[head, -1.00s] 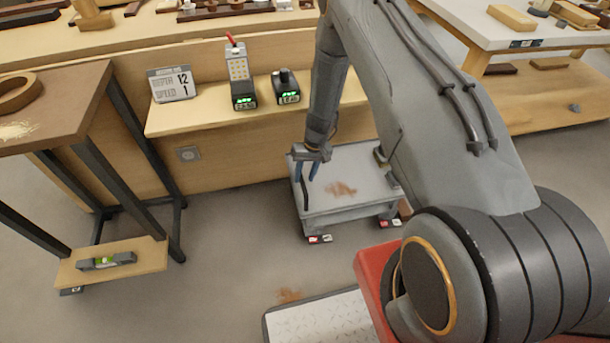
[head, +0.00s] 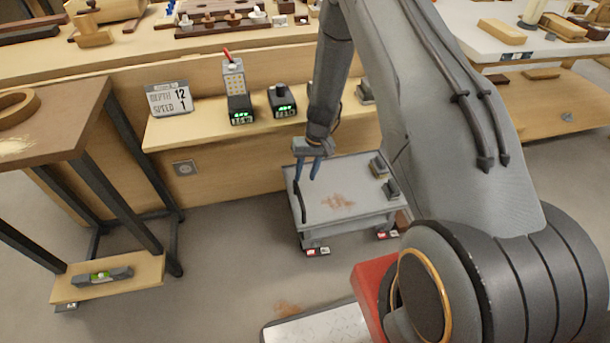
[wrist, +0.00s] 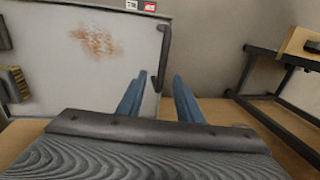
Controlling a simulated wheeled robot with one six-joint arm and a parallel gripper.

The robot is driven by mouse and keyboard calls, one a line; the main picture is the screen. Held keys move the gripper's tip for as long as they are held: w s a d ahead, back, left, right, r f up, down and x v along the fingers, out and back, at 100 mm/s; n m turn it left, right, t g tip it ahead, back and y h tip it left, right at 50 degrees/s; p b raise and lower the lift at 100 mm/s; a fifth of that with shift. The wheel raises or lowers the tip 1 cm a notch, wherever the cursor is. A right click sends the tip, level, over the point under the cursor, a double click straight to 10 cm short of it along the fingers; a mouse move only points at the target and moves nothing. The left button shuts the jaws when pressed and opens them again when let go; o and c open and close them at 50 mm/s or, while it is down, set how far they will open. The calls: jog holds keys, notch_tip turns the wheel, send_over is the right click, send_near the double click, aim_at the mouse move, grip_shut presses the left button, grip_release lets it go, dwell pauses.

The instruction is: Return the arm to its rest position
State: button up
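My gripper (head: 310,168) hangs fingers-down from my arm, over the left rear part of a small grey cart (head: 345,212). In the wrist view my gripper (wrist: 160,98) shows two blue fingers, apart, with nothing between them. The cart's top (wrist: 75,60) lies beyond the fingers in that view, with a reddish-brown stain on it. My arm rises from its base at the lower right of the head view.
A shelf (head: 215,122) behind the gripper holds a sign (head: 169,99) and two devices with lit green displays. A brown table (head: 55,125) stands left. The cart carries small brushes (head: 379,166) at right.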

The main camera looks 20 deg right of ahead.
jog(key=s+a+r+p, duration=0.1)
jog(key=s+r+p, duration=0.25)
jog(key=r, duration=0.85)
jog(key=s+r+p, duration=0.2)
jog(key=s+r, duration=0.3)
jog(key=r, duration=0.8)
jog(key=s+d+r+h+p, duration=0.1)
jog(key=s+r+p, duration=0.4)
jog(key=s+r, duration=1.4)
jog(key=shift+s+h+p, duration=0.4)
jog(key=shift+s+h, duration=0.2)
jog(key=shift+s, duration=0.45)
